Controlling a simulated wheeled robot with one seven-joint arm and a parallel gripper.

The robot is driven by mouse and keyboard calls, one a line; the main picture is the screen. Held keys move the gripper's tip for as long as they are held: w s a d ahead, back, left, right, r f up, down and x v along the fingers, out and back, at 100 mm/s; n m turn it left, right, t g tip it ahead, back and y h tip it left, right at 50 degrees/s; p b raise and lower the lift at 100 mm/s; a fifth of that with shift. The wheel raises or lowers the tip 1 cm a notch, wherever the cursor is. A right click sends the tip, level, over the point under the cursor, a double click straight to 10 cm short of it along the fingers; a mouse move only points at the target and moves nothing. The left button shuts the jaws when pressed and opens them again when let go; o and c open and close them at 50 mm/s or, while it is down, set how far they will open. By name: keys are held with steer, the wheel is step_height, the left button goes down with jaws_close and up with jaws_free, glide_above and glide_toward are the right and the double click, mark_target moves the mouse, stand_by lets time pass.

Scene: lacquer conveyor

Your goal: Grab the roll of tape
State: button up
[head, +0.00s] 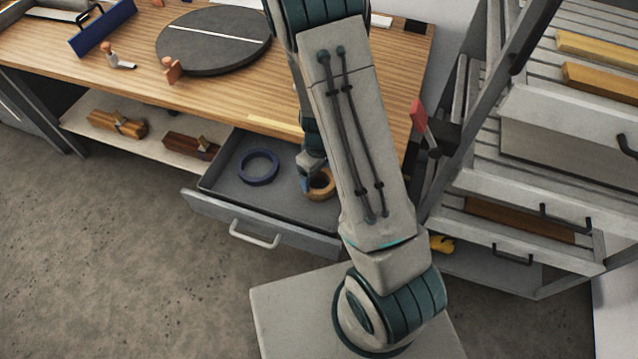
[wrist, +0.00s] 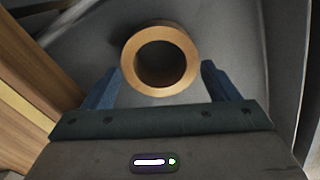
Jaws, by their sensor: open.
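A tan roll of tape (head: 322,186) lies in the open drawer of the workbench, on the right side, partly hidden by my arm in the head view. In the wrist view the roll of tape (wrist: 160,58) shows as a full ring with a dark hole, just beyond the fingertips and centred between them. My gripper (wrist: 160,88) is open, with one blue finger to each side of the ring's near edge. In the head view my gripper (head: 306,180) is down inside the drawer, mostly hidden behind my arm. I cannot tell whether the fingers touch the tape.
A blue ring (head: 258,167) lies in the drawer (head: 225,190), left of the tape. The wooden benchtop (head: 140,60) overhangs the drawer's back and holds a dark round disc (head: 213,40). Two wooden planes (head: 118,124) sit on a lower shelf. A grey drawer rack (head: 560,150) stands right.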

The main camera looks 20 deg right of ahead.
mark_target(319, 179)
steer(key=shift+f, duration=2.35)
steer(key=c, duration=0.7)
steer(key=shift+r, duration=0.1)
steer(key=shift+r+p, duration=0.35)
steer(key=shift+r, duration=0.15)
step_height(319, 179, up, 3)
steer(key=shift+r+p, duration=0.1)
steer(key=shift+p, duration=1.1)
steer(key=s+r+p, duration=0.2)
steer(key=s, duration=0.1)
steer(key=s+r+p, duration=0.2)
steer(key=s, duration=0.1)
steer(key=s+a+r+p, duration=0.1)
steer(key=s+r+p, duration=0.1)
steer(key=s, duration=0.1)
steer(key=shift+s, duration=0.35)
